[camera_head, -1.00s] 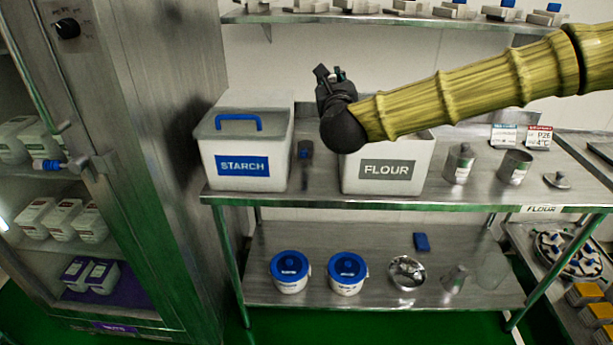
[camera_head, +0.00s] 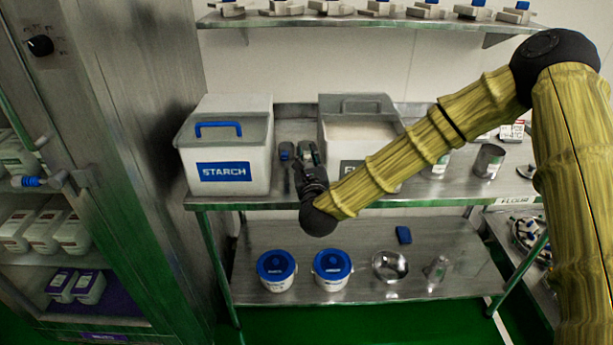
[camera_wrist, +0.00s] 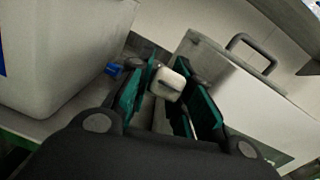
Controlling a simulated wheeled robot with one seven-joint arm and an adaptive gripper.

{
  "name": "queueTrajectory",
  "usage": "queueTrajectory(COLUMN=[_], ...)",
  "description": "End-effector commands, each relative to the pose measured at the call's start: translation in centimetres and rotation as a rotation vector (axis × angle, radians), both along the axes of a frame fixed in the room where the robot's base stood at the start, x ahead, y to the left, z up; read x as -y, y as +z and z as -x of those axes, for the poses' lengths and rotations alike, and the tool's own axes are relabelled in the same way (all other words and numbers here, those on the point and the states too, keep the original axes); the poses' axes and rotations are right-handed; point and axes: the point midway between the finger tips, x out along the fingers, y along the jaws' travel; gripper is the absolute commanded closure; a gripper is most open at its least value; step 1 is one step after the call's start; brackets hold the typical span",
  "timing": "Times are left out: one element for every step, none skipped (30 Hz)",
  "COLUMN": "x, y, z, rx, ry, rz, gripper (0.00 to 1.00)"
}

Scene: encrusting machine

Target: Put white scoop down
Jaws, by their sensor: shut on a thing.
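My gripper (camera_head: 303,158) is low over the steel counter (camera_head: 292,130), in the gap between the starch bin and the flour bin. In the wrist view my gripper (camera_wrist: 160,105) is shut on the white scoop (camera_wrist: 168,83); a pale, blocky end of it shows between the green-lined fingers. The rest of the scoop is hidden by the fingers and wrist. In the head view I cannot make out the scoop clearly. I cannot tell whether it touches the counter.
The white starch bin (camera_head: 228,143) with a blue handle stands left. The flour bin (camera_head: 330,140) stands right, flour showing inside. A blue-ended tool (camera_head: 286,151) lies in the gap beside my gripper; its blue end shows in the wrist view (camera_wrist: 115,69).

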Motion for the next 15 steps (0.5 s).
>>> queueTrajectory(x=[-0.1,0.0,-0.1,-0.1,-0.1,-0.1,0.0,0.0,0.0,0.0,0.0,0.0,0.0,-0.1,-0.1], y=[-0.7,-1.1,-1.7,-2.0,-2.3,-2.6,-2.7,-2.9,-3.0,-3.1,-3.3,-3.5,-3.8,-4.1,-4.6], z=[0.0,0.0,0.0,0.0,0.0,0.0,0.0,0.0,-0.1,-0.1,-0.1,0.0,0.0,0.0,0.0], rx=[0.001,0.002,0.002,0.002,0.002,0.002,0.002,0.002,0.002,0.002,0.002,0.001,0.001,0.001,0.002], ry=[0.000,0.000,0.000,0.000,0.000,0.000,0.000,-0.001,-0.001,-0.001,-0.001,-0.001,0.000,0.000,0.001], rz=[0.003,0.003,0.002,0.001,0.001,0.001,0.001,0.001,0.001,0.001,0.001,0.001,0.001,0.001,0.002], gripper=[1.00,1.00,1.00,1.00,1.00,1.00,1.00,1.00,1.00,1.00,1.00,1.00,1.00,1.00,1.00])
